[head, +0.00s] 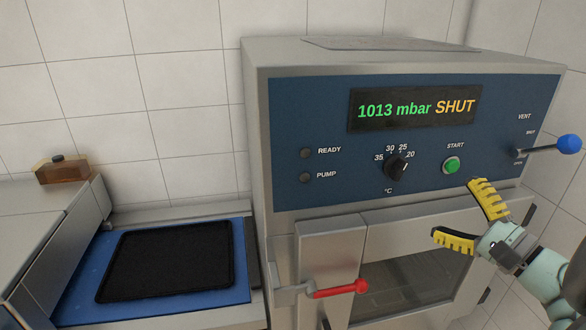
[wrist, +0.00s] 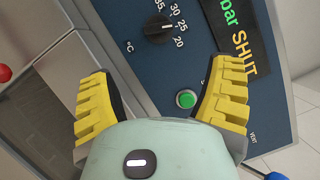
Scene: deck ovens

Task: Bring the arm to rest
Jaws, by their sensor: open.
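My gripper (head: 470,220) is in front of the right side of the oven, with its yellow ribbed fingers spread apart and nothing between them. In the wrist view my gripper (wrist: 163,100) faces the blue control panel (wrist: 130,18). The green start button (head: 451,165) is just beyond the fingers, and it also shows between them in the wrist view (wrist: 186,98). I cannot tell exactly how far the fingertips are from the panel. The display (head: 415,108) reads 1013 mbar SHUT.
A red-handled door lever (head: 341,288) sticks out below the panel, beside the closed glass door (head: 405,285). A blue-knobbed vent lever (head: 570,144) juts out at the right. A black mat (head: 168,262) lies on a blue tray at left. A brown block (head: 62,171) stands behind.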

